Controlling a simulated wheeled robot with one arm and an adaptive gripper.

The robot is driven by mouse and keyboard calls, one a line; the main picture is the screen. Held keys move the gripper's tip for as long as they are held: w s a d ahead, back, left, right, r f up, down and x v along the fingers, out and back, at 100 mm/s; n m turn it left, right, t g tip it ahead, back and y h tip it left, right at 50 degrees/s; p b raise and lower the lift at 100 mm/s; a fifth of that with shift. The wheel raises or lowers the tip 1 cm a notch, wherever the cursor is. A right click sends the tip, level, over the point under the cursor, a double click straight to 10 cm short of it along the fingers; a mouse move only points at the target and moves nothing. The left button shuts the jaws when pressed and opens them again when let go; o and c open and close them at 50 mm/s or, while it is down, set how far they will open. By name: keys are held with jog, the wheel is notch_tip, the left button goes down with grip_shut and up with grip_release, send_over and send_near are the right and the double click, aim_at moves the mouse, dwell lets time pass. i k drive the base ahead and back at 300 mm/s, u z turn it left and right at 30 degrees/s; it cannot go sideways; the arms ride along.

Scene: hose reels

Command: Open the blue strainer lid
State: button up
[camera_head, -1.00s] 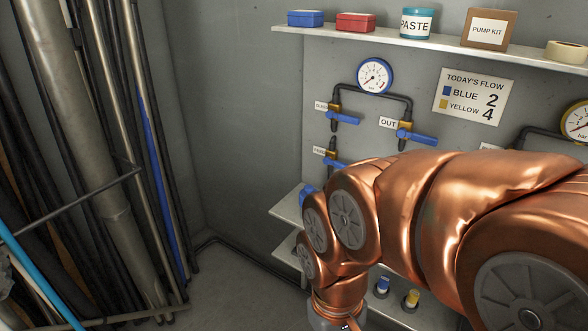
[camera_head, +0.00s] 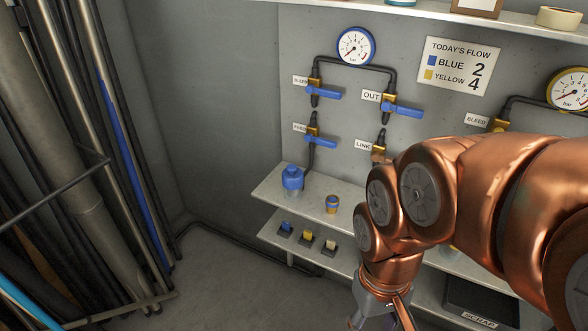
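The blue strainer (camera_head: 292,184) is a squat blue canister standing upright at the left end of the upper grey shelf, below the blue-handled valves. Its blue lid (camera_head: 292,171) sits on top and looks shut. My copper arm comes in from the right and hangs down in front of the shelves. My gripper (camera_head: 372,318) is at the bottom edge, right of the strainer and lower in the picture, apart from it. Its fingertips are mostly cut off, so I cannot tell whether it is open.
The lower shelf holds small blue, yellow and cream pieces on dark bases and a dark SCRAP tray (camera_head: 470,303). Pipes lean at left (camera_head: 75,165). The floor (camera_head: 215,275) between is clear.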

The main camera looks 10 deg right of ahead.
aim_at(292, 176)
jog(key=z, duration=0.05)
jog(key=k, duration=1.1)
jog(key=u, duration=0.9)
jog(key=i, duration=1.95)
jog(key=z, duration=0.85)
